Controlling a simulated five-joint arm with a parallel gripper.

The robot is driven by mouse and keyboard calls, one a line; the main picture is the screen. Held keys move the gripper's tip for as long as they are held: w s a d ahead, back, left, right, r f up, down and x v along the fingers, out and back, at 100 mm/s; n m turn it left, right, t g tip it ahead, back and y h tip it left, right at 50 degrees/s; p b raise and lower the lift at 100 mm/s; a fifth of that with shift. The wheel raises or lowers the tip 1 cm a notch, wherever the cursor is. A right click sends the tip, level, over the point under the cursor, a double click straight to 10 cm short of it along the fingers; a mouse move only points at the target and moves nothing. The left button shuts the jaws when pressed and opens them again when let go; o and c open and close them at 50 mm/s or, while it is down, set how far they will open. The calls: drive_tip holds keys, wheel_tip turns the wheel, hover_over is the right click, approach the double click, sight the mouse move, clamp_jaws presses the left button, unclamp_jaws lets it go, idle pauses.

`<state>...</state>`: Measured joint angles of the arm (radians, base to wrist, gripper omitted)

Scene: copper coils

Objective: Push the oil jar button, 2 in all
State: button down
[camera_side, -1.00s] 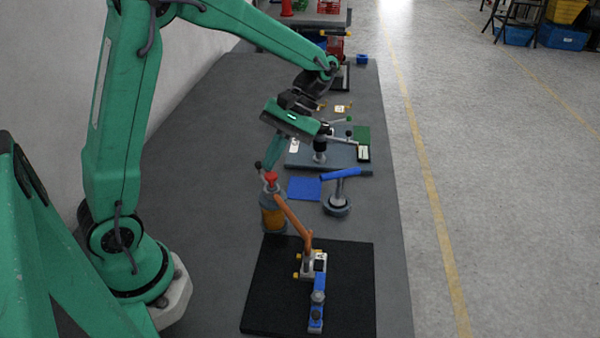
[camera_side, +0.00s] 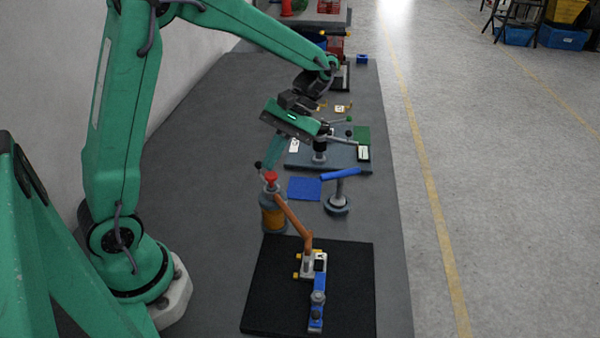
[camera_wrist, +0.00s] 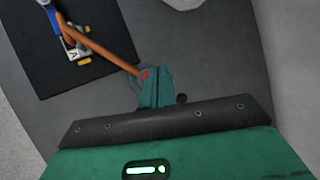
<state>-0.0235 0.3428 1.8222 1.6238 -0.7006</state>
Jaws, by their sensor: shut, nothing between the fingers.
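The oil jar (camera_side: 273,215) stands upright on the grey bench, with an amber-orange body and a grey top. Its red button (camera_side: 271,177) sits on top and shows in the side view. In the wrist view a small bit of the red button (camera_wrist: 146,74) shows beside my fingers, which hide most of the jar. My gripper (camera_side: 267,167) is shut and empty, pointing down just above the button. I cannot tell whether the fingertips touch it. The shut fingers of my gripper (camera_wrist: 155,82) also show in the wrist view.
A black mat (camera_side: 265,290) in front holds a blue and white fixture (camera_side: 318,290); an orange bar (camera_side: 295,220) slants from it towards the jar. A blue pad (camera_side: 304,188) and a grey stand with a blue handle (camera_side: 337,206) lie to the right.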

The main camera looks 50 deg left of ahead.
sight(273, 172)
drive_tip(key=shift+a+f, duration=0.1)
drive_tip(key=shift+f, duration=1.15)
idle(1.8)
drive_tip(key=shift+r, duration=0.15)
idle(0.3)
drive_tip(key=shift+r, duration=1.1)
drive_tip(key=shift+r, duration=2.5)
drive_tip(key=shift+r, duration=0.1)
idle(0.7)
